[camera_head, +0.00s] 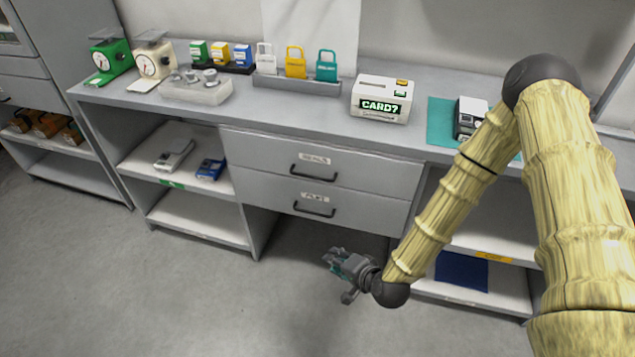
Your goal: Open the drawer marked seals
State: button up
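The seals drawer (260,153) is the upper of two grey drawers under the worktop, and its label reads "SEALS". It is shut, with a dark bar handle (313,173) on its front. The lower drawer (270,191) is also shut, with its own handle (314,210) and a label that is hard to read. My gripper (337,262) hangs in front of and below the drawers, to the right of the handles, apart from them. It points to the left. It is small in the view, and I cannot tell how far its fingers are apart.
The worktop (300,108) carries two scales, padlock-like items in a rack (297,84), a white "CARD?" machine (381,101) and a device on a teal mat (441,120). Open shelves (188,205) flank the drawers. The floor (200,300) in front is clear.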

jog(key=w+r+m+t+y, duration=0.2)
jog(key=w+r+m+t, duration=0.3)
jog(key=w+r, duration=0.75)
jog(key=p+x, duration=0.1)
jog(key=x, duration=1)
jog(key=shift+w+a, duration=0.15)
jog(key=shift+w, duration=0.05)
jog(key=shift+c, duration=0.5)
grip_shut()
